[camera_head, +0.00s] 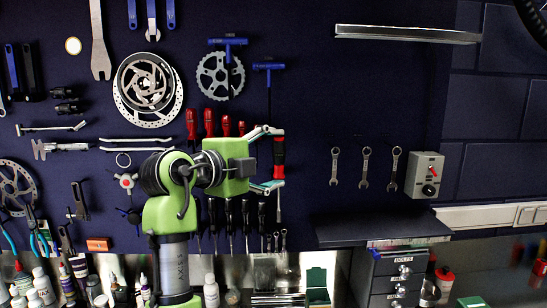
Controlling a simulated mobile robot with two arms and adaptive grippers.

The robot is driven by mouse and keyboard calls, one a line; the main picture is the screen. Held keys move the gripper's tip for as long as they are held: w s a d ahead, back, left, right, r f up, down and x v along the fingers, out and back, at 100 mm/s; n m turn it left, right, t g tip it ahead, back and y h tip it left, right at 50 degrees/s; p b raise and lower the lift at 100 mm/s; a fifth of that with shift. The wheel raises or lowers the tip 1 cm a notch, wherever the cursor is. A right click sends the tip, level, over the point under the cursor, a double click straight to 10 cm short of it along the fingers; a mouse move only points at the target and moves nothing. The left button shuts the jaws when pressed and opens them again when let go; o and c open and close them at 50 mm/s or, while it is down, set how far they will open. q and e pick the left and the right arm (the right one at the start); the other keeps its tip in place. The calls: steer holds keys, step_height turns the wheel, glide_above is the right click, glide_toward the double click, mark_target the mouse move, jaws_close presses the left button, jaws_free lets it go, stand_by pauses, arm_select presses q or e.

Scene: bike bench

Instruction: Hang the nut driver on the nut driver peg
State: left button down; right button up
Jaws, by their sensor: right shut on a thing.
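My right gripper (270,160) is in front of the dark tool wall, right of the rows of hanging drivers. Its fingers are closed around the nut driver (279,151), which has a red and black handle. The nut driver is upright, its thin shaft pointing down below the fingers. I cannot tell how far it is from the wall. The nut driver peg cannot be made out; my arm and gripper cover part of the wall there. My left gripper is not in view.
Red-handled drivers (208,122) hang left of the gripper, and dark-handled drivers (245,215) hang below it. Three wrenches (366,167) and a grey switch box (424,175) are to the right. A dark shelf (380,226) juts out above a drawer cabinet (398,270). Bottles (211,290) stand below.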

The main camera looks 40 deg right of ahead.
steer(key=shift+w+d, duration=0.15)
steer(key=shift+w, duration=0.1)
steer(key=shift+w+d, duration=0.1)
steer(key=shift+w, duration=0.05)
steer(key=shift+w+d+p, duration=0.7)
steer(key=shift+w+p, duration=0.05)
steer(key=shift+w, duration=0.05)
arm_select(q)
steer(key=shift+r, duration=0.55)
arm_select(e)
steer(key=shift+w+d+f, duration=0.35)
steer(key=shift+w+d, duration=0.2)
steer(key=shift+w, duration=0.1)
steer(key=shift+w+d+f, duration=0.3)
steer(key=shift+w+d, duration=0.2)
steer(key=shift+w, duration=0.1)
